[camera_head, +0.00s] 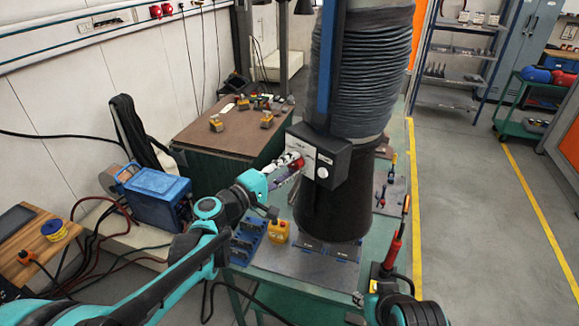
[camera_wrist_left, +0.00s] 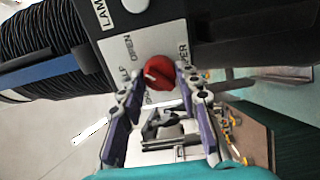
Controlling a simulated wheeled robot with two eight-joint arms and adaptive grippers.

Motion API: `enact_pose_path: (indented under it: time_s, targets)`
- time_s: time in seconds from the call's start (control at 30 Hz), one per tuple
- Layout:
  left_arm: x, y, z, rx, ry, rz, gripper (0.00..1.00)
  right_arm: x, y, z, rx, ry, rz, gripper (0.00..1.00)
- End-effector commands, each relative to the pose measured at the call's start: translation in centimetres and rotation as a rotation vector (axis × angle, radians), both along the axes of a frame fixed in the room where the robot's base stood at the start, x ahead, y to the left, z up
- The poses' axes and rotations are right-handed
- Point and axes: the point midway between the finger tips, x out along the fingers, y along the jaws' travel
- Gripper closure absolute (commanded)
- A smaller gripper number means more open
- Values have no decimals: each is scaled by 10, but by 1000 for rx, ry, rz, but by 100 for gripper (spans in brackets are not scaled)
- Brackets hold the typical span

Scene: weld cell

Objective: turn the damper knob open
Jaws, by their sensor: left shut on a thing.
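The red damper knob (camera_head: 297,162) sits on the pale front plate (camera_head: 318,158) of a black box on the extraction hood. My left gripper (camera_head: 291,163) reaches it from the left and is shut on it. In the left wrist view the red knob (camera_wrist_left: 158,72) lies between the fingertips of my left gripper (camera_wrist_left: 159,80). The knob's exact pointer position is hard to read. Part of my right arm shows at the lower right; its gripper is unclear.
A pale round button (camera_head: 322,172) is beside the knob, near the LAMP label (camera_wrist_left: 103,14). The ribbed hose (camera_head: 365,70) rises above the hood. A yellow block (camera_head: 278,231) and blue rack (camera_head: 247,238) stand on the bench below. A red-handled tool (camera_head: 394,250) stands at right.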

Motion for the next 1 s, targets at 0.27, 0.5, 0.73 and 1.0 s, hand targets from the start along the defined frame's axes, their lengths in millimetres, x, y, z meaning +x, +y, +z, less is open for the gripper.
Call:
enact_pose_path:
  time_s: [0.27, 0.5, 0.73, 1.0]
  targets:
    - [-1, -1, -1, 5, -2, -2, 96, 0, 0, 0, 0, 0, 0, 66]
    - [-1, 0, -1, 4, -1, -2, 46, 0, 0, 0, 0, 0, 0, 66]
    - [-1, 0, -1, 3, -1, -1, 46, 0, 0, 0, 0, 0, 0, 66]
    - [-27, 27, -1, 3, -1, 4, 46, 0, 0, 0, 0, 0, 0, 66]
